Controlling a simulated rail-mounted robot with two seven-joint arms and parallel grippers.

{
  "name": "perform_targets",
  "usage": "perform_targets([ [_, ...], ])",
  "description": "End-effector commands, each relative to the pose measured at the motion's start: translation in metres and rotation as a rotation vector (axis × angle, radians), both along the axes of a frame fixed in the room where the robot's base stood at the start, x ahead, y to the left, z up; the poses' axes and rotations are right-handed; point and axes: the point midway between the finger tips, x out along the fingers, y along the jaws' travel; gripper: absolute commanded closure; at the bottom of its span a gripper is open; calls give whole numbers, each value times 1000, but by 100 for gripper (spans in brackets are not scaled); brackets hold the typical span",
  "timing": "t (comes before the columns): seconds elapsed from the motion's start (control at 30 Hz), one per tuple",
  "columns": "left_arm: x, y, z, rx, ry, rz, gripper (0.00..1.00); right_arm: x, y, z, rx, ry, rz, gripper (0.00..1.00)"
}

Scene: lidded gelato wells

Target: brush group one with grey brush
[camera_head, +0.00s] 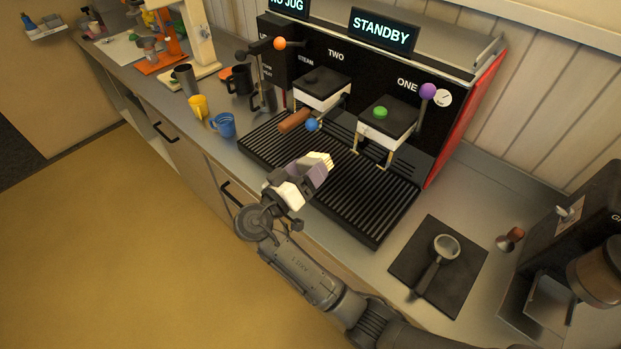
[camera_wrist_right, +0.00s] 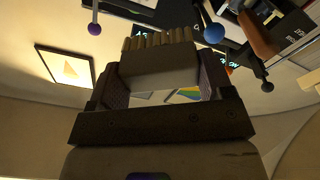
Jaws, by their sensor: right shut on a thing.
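Group one (camera_head: 388,128) is the white-sided block with a black top and green button under the label ONE; no portafilter handle shows in it. My right gripper (camera_head: 303,180) is over the front edge of the drip grate, to the left of and in front of group one, apart from it. It is shut on a brush (camera_head: 321,164) whose pale bristles point toward the machine. In the right wrist view the brush's grey-brown block (camera_wrist_right: 158,66) sits between the fingers, with a row of tan bristles along its far edge. My left gripper is not in view.
Group two (camera_head: 322,88) has a brown-handled portafilter (camera_head: 294,121). A blue-knobbed lever (camera_head: 312,125) and purple knob (camera_head: 428,91) stick out nearby. Another portafilter (camera_head: 446,246) lies on a dark mat (camera_head: 468,268). Cups (camera_head: 222,125) stand left of the grate (camera_head: 372,212).

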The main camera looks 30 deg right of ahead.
Motion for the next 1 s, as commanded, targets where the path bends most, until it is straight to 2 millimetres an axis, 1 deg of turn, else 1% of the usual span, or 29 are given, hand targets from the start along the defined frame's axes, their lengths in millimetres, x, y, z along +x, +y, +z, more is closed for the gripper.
perform_targets([
  [0.03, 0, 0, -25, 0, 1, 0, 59, 1, -9, -13, 8, -40, -21, 60],
  [0.1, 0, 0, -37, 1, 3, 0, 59, 0, -23, -11, 19, -91, -45, 60],
  [0.17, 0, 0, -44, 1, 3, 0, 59, -1, -36, -6, 29, -141, -56, 60],
  [0.23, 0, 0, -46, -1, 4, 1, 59, -3, -52, 4, 41, -203, -61, 60],
  [0.3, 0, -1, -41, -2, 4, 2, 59, -5, -62, 16, 54, -265, -52, 60],
  [0.37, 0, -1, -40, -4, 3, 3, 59, -4, -67, 25, 72, -330, -23, 60],
  [0.4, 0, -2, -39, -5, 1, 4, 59, -2, -64, 28, 84, -365, 1, 60],
  [0.6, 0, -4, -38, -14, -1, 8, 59, 2, -63, 31, 119, -480, 44, 60],
  [0.83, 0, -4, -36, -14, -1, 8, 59, 3, -67, 31, 129, -520, 44, 60],
  [1.0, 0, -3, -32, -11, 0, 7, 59, 6, -76, 32, 127, -518, 43, 60],
])
